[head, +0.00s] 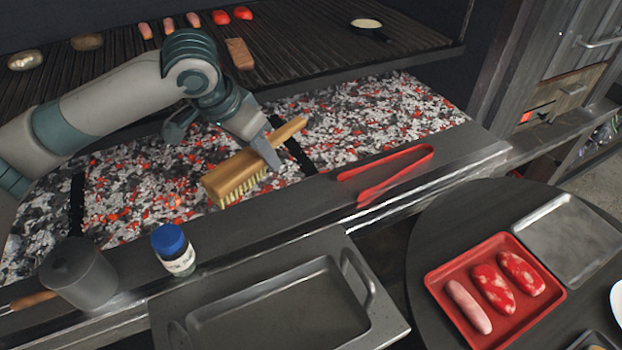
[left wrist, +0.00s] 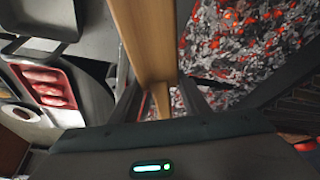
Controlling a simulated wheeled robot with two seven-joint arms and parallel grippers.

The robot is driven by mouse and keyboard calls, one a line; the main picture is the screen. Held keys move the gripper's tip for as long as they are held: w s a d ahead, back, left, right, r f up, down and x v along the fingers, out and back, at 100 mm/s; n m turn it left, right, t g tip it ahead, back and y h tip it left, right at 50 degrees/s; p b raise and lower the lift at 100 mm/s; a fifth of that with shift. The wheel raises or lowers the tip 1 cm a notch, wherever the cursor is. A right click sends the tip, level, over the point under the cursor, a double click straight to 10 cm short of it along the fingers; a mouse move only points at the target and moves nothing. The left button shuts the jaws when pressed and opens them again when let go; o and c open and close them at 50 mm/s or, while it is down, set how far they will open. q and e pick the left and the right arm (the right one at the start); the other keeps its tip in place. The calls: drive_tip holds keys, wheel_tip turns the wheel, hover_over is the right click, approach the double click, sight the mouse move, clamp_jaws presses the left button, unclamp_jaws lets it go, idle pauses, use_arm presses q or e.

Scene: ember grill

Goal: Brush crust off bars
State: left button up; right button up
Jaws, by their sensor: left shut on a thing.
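A wooden brush (head: 238,178) with pale bristles is held by my left gripper (head: 268,150), above the front part of the ember bed. The gripper is shut on the brush's handle, and the bristles face down. In the left wrist view the brush's wood (left wrist: 147,40) runs between the fingers (left wrist: 160,95). The grill bars (head: 300,45) lie behind and above the embers, with food on them. Any crust on the bars is too small to make out. My right gripper is not in view.
Glowing embers (head: 385,108) fill the bed below the bars. Red tongs (head: 385,175) lie on the front ledge, with a blue-capped jar (head: 173,248) and a grey pot (head: 78,272) at left. A metal tray (head: 275,310) and a red meat tray (head: 440,275) stand in front.

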use_arm(q)
drive_tip(key=w+a+r+n+y, duration=0.1)
drive_tip(key=a+r+n, duration=0.2)
drive_tip(key=a, duration=0.4)
drive_tip(key=w+a+r+n+t+y, duration=0.1)
drive_tip(key=w+a+r+n+y, duration=0.1)
drive_tip(key=a+r+n, duration=0.2)
drive_tip(key=a+n, duration=0.1)
drive_tip(key=a, duration=0.2)
drive_tip(key=shift+r+n, duration=0.2)
drive_tip(key=shift+n, duration=0.1)
